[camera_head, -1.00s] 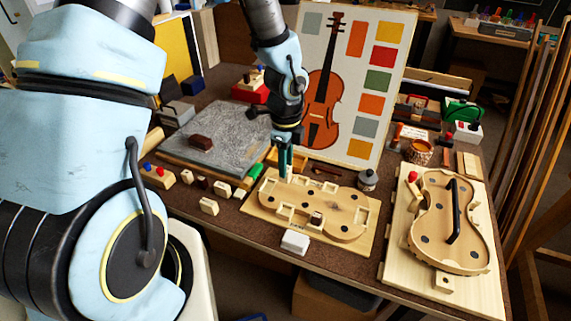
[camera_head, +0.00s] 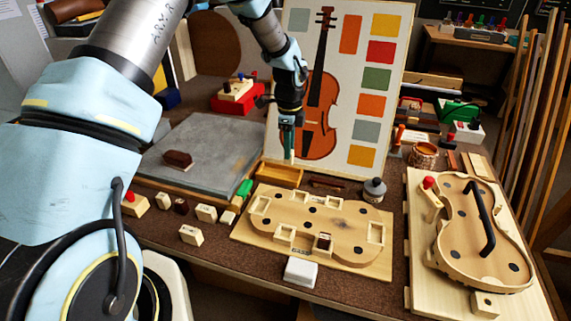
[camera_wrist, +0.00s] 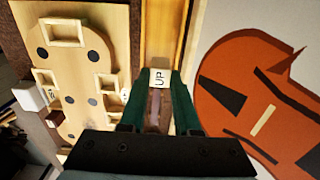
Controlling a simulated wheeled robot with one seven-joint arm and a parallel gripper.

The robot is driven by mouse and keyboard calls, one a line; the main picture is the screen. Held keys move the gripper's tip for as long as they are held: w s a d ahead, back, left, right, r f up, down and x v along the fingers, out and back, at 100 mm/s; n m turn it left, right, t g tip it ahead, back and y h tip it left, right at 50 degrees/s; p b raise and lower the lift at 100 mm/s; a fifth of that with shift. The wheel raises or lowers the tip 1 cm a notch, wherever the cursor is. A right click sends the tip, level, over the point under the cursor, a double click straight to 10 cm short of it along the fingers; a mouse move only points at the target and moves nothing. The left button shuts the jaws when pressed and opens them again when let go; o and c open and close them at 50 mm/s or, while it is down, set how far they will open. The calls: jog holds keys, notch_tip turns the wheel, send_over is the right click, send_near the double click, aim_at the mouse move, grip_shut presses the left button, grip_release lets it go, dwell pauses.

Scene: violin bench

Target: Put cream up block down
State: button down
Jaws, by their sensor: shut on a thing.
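My gripper (camera_head: 289,150) is shut on a small cream block (camera_wrist: 158,78). The block's face shows "UP" in the wrist view, between the green fingertips (camera_wrist: 158,92). In the head view, the gripper hangs above the small open wooden tray (camera_head: 282,183), in front of the violin picture. The block appears held above the tray, not resting in it. The flat violin-shaped wooden form (camera_head: 335,228) lies in front and to the right, with several square frames on it. A dark-topped block (camera_head: 323,242) sits in its front frame.
Several loose blocks (camera_head: 206,213) lie left of the form. A white box (camera_head: 300,271) lies at its front edge, and a grey jar (camera_head: 374,189) stands behind its right end. The violin picture board (camera_head: 380,60) stands close behind my gripper. Another violin form (camera_head: 480,250) lies at right.

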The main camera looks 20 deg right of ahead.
aim_at(289, 162)
jog(key=shift+f+p, duration=0.75)
jog(key=shift+f, duration=2.1)
jog(key=shift+f, duration=0.15)
jog(key=c, duration=0.6)
grip_release()
notch_tip(289, 162, up, 12)
jog(key=b, duration=0.4)
jog(key=shift+r, duration=0.2)
